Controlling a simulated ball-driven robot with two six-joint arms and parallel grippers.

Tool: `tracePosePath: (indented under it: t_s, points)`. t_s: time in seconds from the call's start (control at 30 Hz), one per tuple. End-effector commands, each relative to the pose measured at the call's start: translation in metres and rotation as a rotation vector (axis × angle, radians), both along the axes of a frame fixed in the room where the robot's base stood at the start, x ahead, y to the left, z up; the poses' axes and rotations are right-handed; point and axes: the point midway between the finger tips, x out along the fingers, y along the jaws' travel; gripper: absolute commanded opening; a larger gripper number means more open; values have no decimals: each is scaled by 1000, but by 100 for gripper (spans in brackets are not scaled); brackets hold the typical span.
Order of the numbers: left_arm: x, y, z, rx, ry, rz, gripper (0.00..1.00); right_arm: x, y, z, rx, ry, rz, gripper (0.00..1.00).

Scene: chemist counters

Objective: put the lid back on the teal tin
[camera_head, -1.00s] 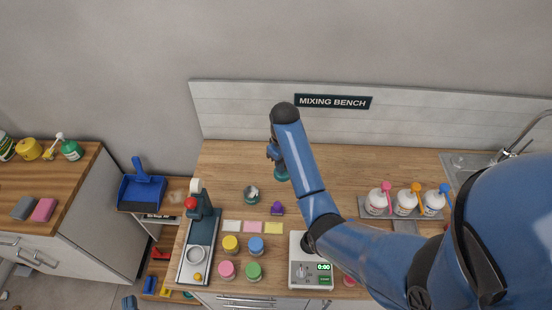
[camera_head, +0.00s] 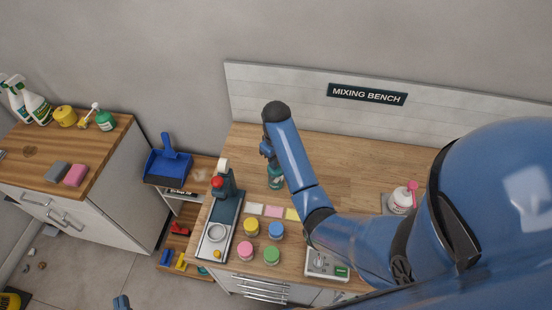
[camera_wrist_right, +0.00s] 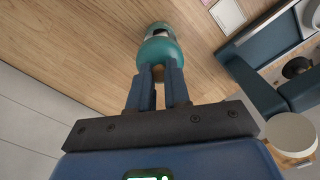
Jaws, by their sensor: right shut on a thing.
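The teal lid (camera_wrist_right: 160,50) is in my right gripper (camera_wrist_right: 161,72), whose fingers are shut on its knob in the right wrist view. The tin (camera_wrist_right: 157,29) shows just beyond the lid, its upper part partly hidden by it. The lid is over or against the tin; I cannot tell whether it is seated. In the head view, the teal tin and lid (camera_head: 277,183) stand on the bench, partly hidden by my right gripper (camera_head: 268,150) and arm. My left gripper (camera_head: 121,302) barely shows at the bottom edge; its jaws are unclear.
A dark tray (camera_head: 229,222) with a red-topped device stands left of the tin. Paper notes (camera_head: 273,211) and several coloured jars (camera_head: 250,227) are in front. A scale (camera_head: 325,264) is at the front right. The bench behind is clear.

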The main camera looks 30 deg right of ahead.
Motion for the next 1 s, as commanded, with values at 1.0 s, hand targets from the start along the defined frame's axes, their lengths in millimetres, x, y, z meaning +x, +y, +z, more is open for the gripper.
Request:
tracePosePath:
  t_s: [1.0]
  points:
    - [0,0,-13,0,0,0,0,0,0,-52,0,1,0,0]
